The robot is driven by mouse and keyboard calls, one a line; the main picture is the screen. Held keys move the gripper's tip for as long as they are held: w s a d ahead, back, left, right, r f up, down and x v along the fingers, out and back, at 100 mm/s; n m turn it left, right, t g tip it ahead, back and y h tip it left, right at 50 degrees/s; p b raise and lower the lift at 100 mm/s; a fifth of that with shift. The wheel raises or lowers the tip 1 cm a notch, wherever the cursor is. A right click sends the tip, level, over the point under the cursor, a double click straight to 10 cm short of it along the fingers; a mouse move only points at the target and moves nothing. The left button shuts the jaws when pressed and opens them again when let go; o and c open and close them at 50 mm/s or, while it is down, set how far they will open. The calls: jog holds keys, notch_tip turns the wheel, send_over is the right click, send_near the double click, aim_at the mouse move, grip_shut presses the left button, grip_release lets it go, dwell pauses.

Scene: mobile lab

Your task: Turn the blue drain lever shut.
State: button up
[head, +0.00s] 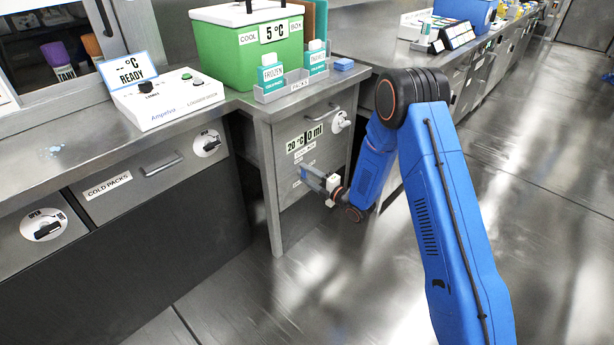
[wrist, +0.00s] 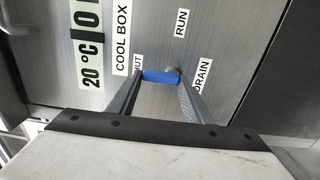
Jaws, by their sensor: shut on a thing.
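The blue drain lever (wrist: 160,76) is on the grey panel face in the wrist view, between my fingertips. Its handle reaches left from a grey pivot, its left end beside the partly hidden label ending in "UT" (wrist: 138,62). The "RUN" label (wrist: 181,45) is above the pivot and the "DRAIN" label (wrist: 203,78) is to the right, partly behind a finger. My gripper (head: 309,178) is shut on the lever, low on the front panel (head: 318,150) under the counter. In the head view the lever is too small and covered to make out.
A white control box (head: 168,98) is at left. The floor at right (head: 540,220) is clear.

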jog(key=shift+s+f, duration=0.1)
jog(key=o, duration=1.1)
jog(key=shift+c, duration=0.2)
jog(key=v, duration=1.7)
jog(key=shift+s+d, duration=0.1)
jog(key=shift+d, duration=0.05)
